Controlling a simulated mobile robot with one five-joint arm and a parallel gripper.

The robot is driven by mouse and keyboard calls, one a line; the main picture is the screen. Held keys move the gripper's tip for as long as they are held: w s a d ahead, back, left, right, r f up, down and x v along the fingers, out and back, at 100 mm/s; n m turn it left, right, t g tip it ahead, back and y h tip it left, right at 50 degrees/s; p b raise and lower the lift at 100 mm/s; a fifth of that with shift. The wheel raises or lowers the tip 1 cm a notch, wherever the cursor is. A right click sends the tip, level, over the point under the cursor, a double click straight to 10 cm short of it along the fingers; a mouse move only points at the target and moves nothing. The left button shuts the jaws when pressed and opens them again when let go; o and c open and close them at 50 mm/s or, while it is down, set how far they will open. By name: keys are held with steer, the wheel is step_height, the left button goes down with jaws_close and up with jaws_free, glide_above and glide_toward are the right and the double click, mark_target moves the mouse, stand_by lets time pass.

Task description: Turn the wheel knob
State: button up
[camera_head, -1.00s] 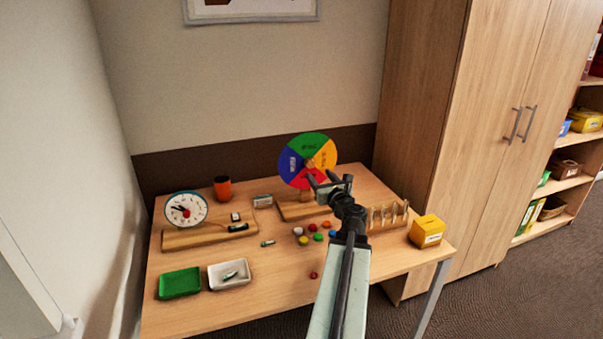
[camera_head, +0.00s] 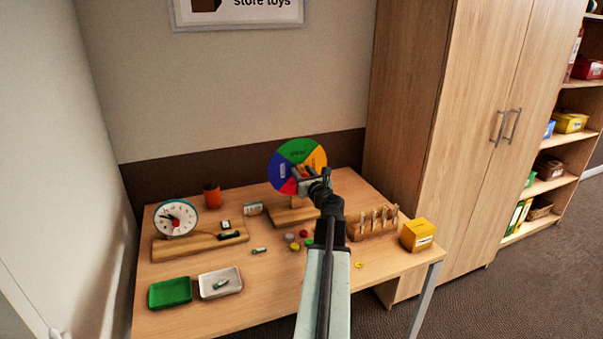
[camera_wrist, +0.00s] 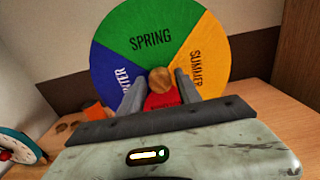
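The season wheel (camera_head: 297,150) stands upright on a wooden base at the back of the table, with green at the top, orange right, red below and blue left. In the wrist view the wheel (camera_wrist: 150,38) fills the upper middle, reading SPRING and SUMMER. Its round wooden knob (camera_wrist: 160,78) shows at the centre, between the two grey fingers of my gripper (camera_wrist: 159,91). The fingers are apart, one on each side of the knob, with gaps visible; their depth relative to it is unclear. In the head view my gripper (camera_head: 312,180) covers the knob and much of the red part.
A toy clock (camera_head: 176,218) and an orange cup (camera_head: 212,196) stand left of the wheel. A green tray (camera_head: 170,292) and a white tray (camera_head: 220,282) lie at front left. A peg rack (camera_head: 373,223) and a yellow box (camera_head: 418,235) are on the right. Loose buttons lie near my arm.

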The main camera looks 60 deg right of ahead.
jaws_close()
steer(key=shift+n, duration=0.3)
